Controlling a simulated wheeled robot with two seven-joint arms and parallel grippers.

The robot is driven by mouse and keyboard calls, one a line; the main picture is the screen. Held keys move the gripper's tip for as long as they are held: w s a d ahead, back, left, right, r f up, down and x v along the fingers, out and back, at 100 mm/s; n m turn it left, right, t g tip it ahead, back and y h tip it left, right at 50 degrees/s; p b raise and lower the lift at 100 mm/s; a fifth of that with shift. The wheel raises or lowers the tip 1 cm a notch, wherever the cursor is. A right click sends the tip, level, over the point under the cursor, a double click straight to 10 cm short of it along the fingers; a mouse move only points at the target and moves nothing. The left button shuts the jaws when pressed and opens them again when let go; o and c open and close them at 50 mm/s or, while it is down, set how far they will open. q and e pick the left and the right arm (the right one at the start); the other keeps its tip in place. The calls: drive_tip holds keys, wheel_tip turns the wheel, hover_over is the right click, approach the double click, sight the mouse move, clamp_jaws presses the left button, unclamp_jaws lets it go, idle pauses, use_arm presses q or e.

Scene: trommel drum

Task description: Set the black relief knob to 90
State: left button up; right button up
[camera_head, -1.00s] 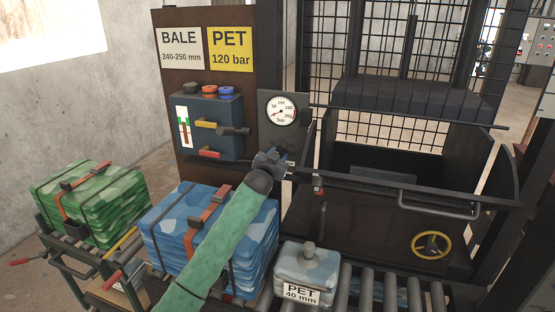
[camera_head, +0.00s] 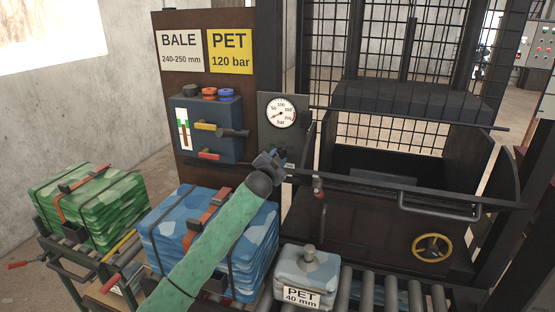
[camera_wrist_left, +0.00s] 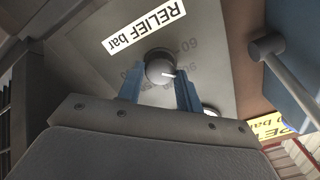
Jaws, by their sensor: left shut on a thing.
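The relief knob (camera_wrist_left: 160,70) is round and dark grey-black with a short white pointer mark. It sits on a grey plate below a white "RELIEF bar" label (camera_wrist_left: 144,27), which appears upside down in the left wrist view. My left gripper (camera_wrist_left: 160,84) has its two blue fingers on either side of the knob, shut on it. Printed scale numbers around the knob are partly hidden, and I cannot read the exact setting. In the head view my left gripper (camera_head: 279,156) is at the panel below the pressure gauge (camera_head: 281,113) and mostly hides the knob. My right gripper is not in view.
A blue valve box (camera_head: 207,130) with levers is left of the gauge. A "PET 120 bar" sign (camera_head: 230,50) hangs above. A blue bale (camera_head: 160,250) lies under my arm. A dark horizontal bar (camera_head: 420,188) runs right of the gripper.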

use_arm(q)
drive_tip(key=o, duration=1)
drive_tip(key=shift+b+v, duration=1.65)
drive_tip(key=shift+v, duration=2.25)
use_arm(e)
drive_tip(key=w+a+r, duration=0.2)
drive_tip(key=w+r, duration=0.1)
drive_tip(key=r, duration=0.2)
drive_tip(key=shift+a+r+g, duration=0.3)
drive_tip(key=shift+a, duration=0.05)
